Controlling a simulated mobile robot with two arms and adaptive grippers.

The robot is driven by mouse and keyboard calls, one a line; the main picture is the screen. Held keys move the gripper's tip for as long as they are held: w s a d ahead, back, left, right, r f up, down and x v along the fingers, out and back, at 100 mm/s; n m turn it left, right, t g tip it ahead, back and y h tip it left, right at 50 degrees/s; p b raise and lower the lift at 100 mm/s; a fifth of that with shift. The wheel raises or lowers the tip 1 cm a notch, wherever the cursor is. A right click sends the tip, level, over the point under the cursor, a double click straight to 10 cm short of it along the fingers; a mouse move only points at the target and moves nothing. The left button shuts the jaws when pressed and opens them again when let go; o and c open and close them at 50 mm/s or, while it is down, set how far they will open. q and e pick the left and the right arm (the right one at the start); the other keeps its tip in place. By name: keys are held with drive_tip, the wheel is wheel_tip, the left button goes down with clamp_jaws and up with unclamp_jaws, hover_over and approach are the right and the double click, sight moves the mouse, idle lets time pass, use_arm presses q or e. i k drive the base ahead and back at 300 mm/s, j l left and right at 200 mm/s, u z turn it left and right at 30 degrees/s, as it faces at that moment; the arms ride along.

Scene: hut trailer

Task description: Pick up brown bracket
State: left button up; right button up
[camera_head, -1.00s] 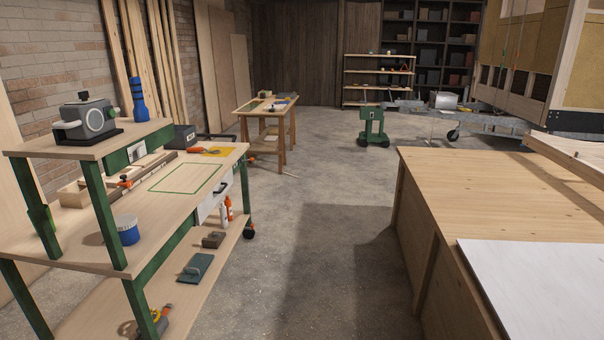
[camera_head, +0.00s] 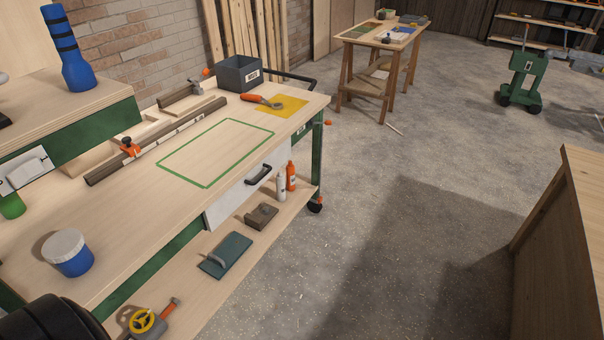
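A small brown block-like piece (camera_head: 261,215), which looks like the brown bracket, lies on the lower shelf of the green-framed workbench (camera_head: 120,205). It sits behind a dark green trowel-like tool (camera_head: 225,255) and in front of the white and orange bottles. Its exact shape is too small to tell. A dark rounded part, likely of my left arm, shows at the bottom left corner. Neither gripper's fingers are in view.
On the bench top are a blue jar (camera_head: 68,252), a dark grey bin (camera_head: 239,73), an orange-handled tool (camera_head: 262,101) and a green outlined rectangle. A white bottle (camera_head: 281,185) and an orange bottle (camera_head: 291,176) stand on the lower shelf. Open floor (camera_head: 380,230) lies right of the bench.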

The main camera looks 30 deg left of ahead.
sight(258, 221)
drive_tip(key=i, duration=2.45)
drive_tip(key=i+u, duration=0.2)
drive_tip(key=u, duration=0.25)
drive_tip(key=i+l+u, duration=0.1)
drive_tip(key=u, duration=0.35)
drive_tip(key=i+l+u, duration=0.15)
drive_tip(key=u, duration=0.3)
drive_tip(key=i+l+u, duration=0.15)
drive_tip(key=u, duration=0.3)
